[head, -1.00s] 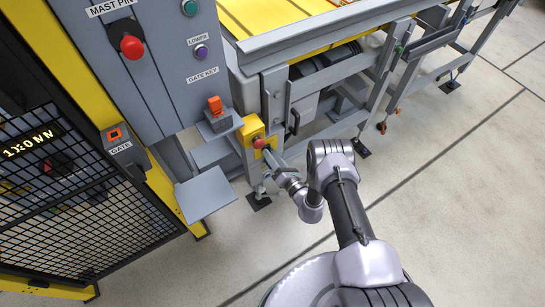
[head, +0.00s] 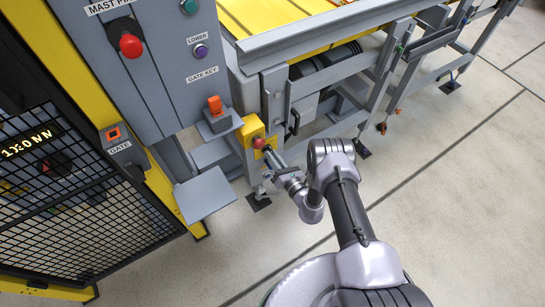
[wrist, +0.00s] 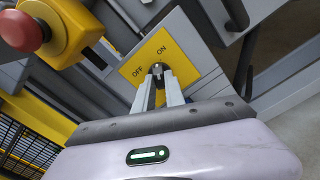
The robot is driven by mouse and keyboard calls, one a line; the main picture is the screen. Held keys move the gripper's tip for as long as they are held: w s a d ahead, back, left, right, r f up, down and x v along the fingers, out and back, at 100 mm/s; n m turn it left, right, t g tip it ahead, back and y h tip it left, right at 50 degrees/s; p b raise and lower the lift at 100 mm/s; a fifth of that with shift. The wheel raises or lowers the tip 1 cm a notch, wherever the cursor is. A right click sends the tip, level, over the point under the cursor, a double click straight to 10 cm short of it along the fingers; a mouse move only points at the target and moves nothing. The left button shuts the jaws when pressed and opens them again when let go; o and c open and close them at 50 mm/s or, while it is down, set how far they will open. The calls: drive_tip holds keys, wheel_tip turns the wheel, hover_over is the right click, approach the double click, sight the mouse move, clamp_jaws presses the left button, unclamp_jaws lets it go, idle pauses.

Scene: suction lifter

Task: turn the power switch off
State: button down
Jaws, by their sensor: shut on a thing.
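The power switch (wrist: 157,68) is a small grey knob on a yellow plate (wrist: 179,50) marked OFF on the left and ON on the right, in the wrist view. My gripper (wrist: 164,78) is at the plate with its two fingers shut on the knob. The fingers hide part of the knob. Its visible tip points up between the two words, and I cannot tell its exact setting. In the head view my gripper (head: 272,158) reaches the yellow plate low on the grey frame, and the knob is hidden there.
A red mushroom button on a yellow box (head: 251,131) is just left of the plate; it also shows in the wrist view (wrist: 24,30). A grey shelf (head: 204,199) and black mesh gate (head: 75,205) stand further left. The floor (head: 460,200) at right is clear.

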drive_tip(key=shift+n, duration=7.2)
drive_tip(key=c, duration=1.4)
unclamp_jaws()
